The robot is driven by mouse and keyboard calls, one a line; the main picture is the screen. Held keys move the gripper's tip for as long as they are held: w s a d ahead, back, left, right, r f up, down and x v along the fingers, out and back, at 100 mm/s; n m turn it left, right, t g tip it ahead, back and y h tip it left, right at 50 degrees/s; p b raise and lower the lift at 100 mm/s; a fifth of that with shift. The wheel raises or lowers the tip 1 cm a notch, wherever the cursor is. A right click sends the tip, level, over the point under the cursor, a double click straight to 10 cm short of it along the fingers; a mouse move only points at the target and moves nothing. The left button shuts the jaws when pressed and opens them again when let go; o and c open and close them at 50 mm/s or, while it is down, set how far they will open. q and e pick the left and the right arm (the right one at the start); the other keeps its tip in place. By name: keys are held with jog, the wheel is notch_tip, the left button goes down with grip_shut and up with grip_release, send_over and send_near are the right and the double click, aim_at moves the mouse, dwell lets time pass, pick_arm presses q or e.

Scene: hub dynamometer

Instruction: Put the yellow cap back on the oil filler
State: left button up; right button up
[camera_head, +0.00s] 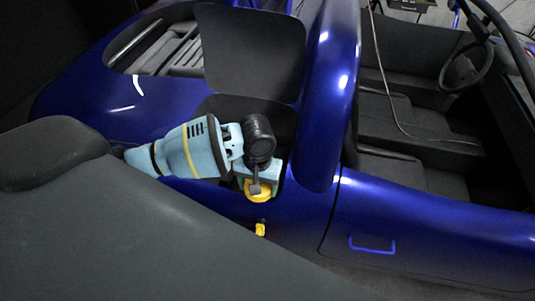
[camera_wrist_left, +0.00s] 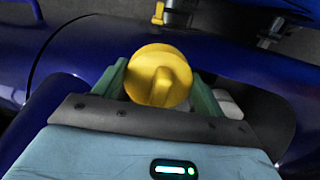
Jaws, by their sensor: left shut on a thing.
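The round yellow cap (camera_head: 259,196) with a raised grip bar is held between the fingers of my left gripper (camera_head: 257,186). In the left wrist view the cap (camera_wrist_left: 155,72) faces the camera, with the green fingers on both sides of it. In the head view it is in front of the blue car's side, left of the door seam; I cannot tell the gap to the bodywork. I cannot make out the oil filler opening in either view. My right gripper is not in view.
A small yellow fitting (camera_head: 260,229) is just below the cap, and a yellow piece (camera_wrist_left: 158,13) also shows at the top of the wrist view. The blue car (camera_head: 420,225) fills the right. A dark panel (camera_head: 253,50) stands behind my arm.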

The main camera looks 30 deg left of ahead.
pick_arm(q)
jog(key=w+a+n+b, duration=0.1)
jog(key=w+a+n, duration=0.2)
jog(key=w, duration=0.6)
jog(key=shift+w, duration=0.4)
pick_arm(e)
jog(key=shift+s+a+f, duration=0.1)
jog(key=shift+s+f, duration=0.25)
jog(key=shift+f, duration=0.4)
pick_arm(q)
jog(key=shift+f+b, duration=2.25)
jog(key=shift+f, duration=0.65)
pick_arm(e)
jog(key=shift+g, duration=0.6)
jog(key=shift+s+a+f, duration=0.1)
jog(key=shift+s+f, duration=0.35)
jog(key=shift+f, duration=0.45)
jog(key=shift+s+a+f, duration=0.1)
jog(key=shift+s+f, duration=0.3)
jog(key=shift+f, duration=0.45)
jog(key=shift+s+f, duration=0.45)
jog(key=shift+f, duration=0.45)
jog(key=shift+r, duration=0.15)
pick_arm(q)
jog(key=shift+r, duration=0.1)
jog(key=shift+p, duration=0.35)
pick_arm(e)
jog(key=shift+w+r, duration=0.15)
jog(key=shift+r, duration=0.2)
